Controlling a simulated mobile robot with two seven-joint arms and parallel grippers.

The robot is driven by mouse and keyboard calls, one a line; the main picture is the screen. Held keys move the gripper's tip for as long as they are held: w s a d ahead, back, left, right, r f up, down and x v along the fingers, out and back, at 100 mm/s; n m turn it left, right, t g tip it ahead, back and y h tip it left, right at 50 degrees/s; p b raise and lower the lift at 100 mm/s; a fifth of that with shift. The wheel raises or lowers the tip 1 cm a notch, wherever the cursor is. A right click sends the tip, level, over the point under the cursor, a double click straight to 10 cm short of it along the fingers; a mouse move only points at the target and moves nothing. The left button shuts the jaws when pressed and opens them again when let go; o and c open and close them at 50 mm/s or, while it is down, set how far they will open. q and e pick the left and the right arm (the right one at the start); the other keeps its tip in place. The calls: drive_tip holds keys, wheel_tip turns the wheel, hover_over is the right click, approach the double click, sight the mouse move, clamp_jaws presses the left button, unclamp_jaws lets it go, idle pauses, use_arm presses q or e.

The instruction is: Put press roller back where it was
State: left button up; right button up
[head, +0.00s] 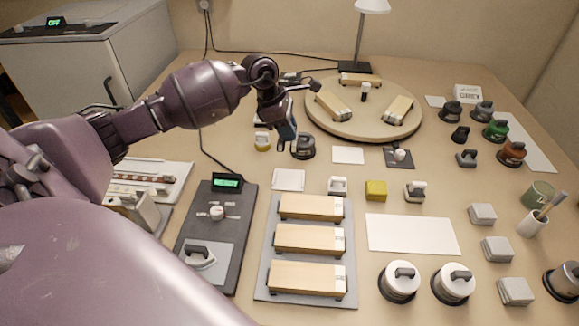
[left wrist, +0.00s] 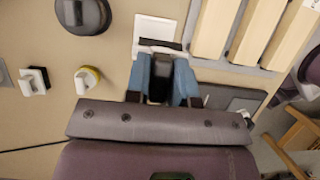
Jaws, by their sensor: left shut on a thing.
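My left gripper (head: 288,134) is over the bench, left of the round turntable and close to a dark round-based tool (head: 303,147). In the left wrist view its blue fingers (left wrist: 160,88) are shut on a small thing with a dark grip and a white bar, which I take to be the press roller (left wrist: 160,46). The fingers hide most of it, and in the head view I cannot make it out. In the wrist view it overlaps a white square card (left wrist: 158,28), which lies on the bench in the head view (head: 289,179). My right gripper is not in view.
A grey tray (head: 262,283) with three wooden blocks stands in front. A dark control panel (head: 190,240) with an iron is left of it. A yellow-based tool (head: 262,142) is beside the gripper. The turntable (head: 365,124) carries blocks. A lamp (head: 360,50) stands behind.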

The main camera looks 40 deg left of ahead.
use_arm(q)
wheel_tip(320, 180, down, 8)
drive_tip(key=shift+f+b, duration=0.2)
drive_tip(key=shift+b, duration=0.3)
drive_tip(key=shift+f+b, duration=0.35)
drive_tip(key=shift+f, duration=1.65)
drive_tip(key=shift+f, duration=0.1)
drive_tip(key=shift+f, duration=0.3)
drive_tip(key=shift+f, duration=0.15)
drive_tip(key=shift+s+f+b, duration=0.15)
drive_tip(key=shift+f+b, duration=0.05)
drive_tip(key=shift+b, duration=0.1)
clamp_jaws()
drive_tip(key=o, duration=0.8)
unclamp_jaws()
drive_tip(key=shift+f, duration=0.1)
